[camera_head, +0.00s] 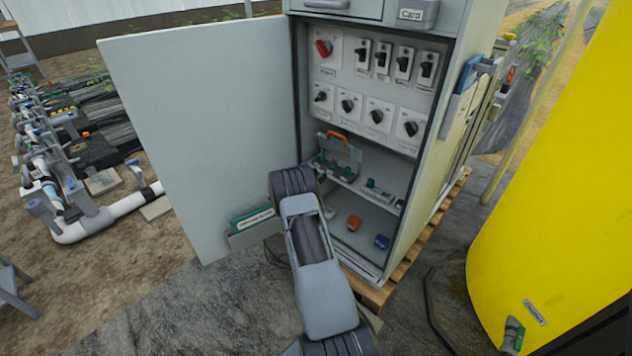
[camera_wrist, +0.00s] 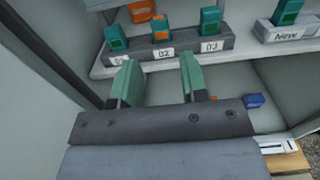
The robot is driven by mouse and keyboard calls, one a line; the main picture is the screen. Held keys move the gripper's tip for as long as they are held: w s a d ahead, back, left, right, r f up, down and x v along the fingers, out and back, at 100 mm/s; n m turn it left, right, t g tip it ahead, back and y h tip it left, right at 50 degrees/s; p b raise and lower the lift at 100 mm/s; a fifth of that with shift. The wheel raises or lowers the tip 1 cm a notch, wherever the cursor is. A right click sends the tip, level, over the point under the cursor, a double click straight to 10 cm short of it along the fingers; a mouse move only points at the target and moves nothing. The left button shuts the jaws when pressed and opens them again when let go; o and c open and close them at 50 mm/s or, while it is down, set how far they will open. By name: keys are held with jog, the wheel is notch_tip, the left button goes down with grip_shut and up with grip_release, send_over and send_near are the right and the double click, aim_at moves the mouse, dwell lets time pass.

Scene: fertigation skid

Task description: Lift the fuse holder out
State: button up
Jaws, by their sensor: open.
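In the wrist view several teal fuse holders stand upright on the cabinet shelf. Three sit in a dark grey block (camera_wrist: 180,50) marked 01, 02 and 03: the 01 holder (camera_wrist: 116,37), the 02 holder (camera_wrist: 160,27) and the 03 holder (camera_wrist: 209,20). In the head view my arm hides the gripper.
The grey cabinet's door (camera_head: 205,130) stands open at the left. Switches and knobs fill the panel (camera_head: 370,85) above the shelf. An orange block (camera_head: 353,223) and a blue block (camera_head: 381,241) lie on the cabinet floor. A yellow tank (camera_head: 560,190) stands at the right.

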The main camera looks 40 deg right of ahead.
aim_at(332, 163)
jog(key=d+b, duration=0.1)
jog(key=d, duration=0.1)
jog(key=d+b, duration=0.1)
jog(key=d, duration=0.3)
jog(key=shift+w+d+f+b, duration=0.1)
jog(key=shift+w+f+b, duration=0.2)
jog(key=shift+b, duration=0.1)
jog(key=shift+d+r+b, duration=0.1)
jog(key=shift+d+b, duration=0.55)
jog(key=shift+d, duration=0.2)
jog(key=shift+d+r, duration=0.3)
jog(key=shift+r, duration=0.1)
jog(key=shift+s+d+f, duration=0.2)
jog(key=shift+d, duration=0.25)
jog(key=shift+w+a, duration=0.25)
jog(key=shift+a, duration=0.05)
jog(key=shift+c, duration=1.1)
grip_shut()
jog(key=shift+r, duration=0.1)
